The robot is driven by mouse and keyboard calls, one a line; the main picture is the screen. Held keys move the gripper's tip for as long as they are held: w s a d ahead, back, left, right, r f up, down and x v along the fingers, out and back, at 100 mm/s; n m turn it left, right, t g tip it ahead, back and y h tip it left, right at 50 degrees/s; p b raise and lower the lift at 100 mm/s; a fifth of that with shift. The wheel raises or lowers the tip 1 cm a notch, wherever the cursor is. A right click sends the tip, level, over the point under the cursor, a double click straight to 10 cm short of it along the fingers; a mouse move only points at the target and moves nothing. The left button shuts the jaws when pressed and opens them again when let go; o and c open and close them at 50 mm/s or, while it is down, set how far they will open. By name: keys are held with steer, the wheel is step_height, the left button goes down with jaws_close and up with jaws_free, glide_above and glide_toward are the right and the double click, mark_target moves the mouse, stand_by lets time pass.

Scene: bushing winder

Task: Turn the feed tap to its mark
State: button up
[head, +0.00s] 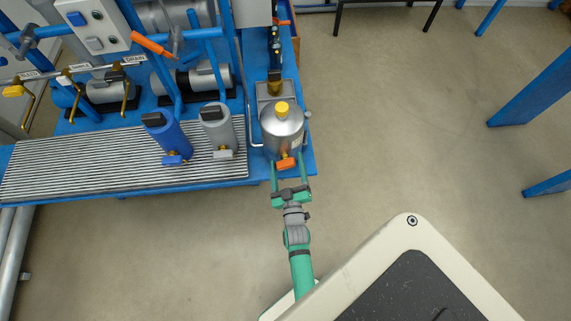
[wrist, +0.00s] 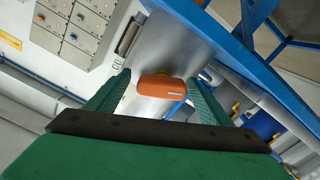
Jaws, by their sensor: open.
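The feed tap (head: 285,163) is an orange handle on the front of a silver cylindrical tank with a yellow cap (head: 282,107). In the wrist view the orange tap handle (wrist: 162,87) lies between the fingers, with a short pale line on its face. My gripper (head: 288,172) is open, its two green fingers on either side of the handle. In the wrist view my gripper (wrist: 160,90) shows gaps between handle and fingers, the left one small. I cannot make out the mark that the task names.
A blue canister (head: 168,135) and a grey canister (head: 217,130) stand left of the tank on a ribbed tray (head: 80,165). Blue pipes and a switch box (head: 92,25) are behind. The floor to the right is clear up to blue posts (head: 530,95).

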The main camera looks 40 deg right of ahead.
steer(key=shift+w+a, duration=0.1)
steer(key=c, duration=1)
steer(key=m, duration=0.5)
steer(key=shift+w, duration=0.15)
steer(key=shift+c, duration=0.2)
steer(key=shift+r, duration=0.1)
steer(key=o, duration=1)
steer(key=shift+o, duration=0.2)
steer(key=v, duration=1.1)
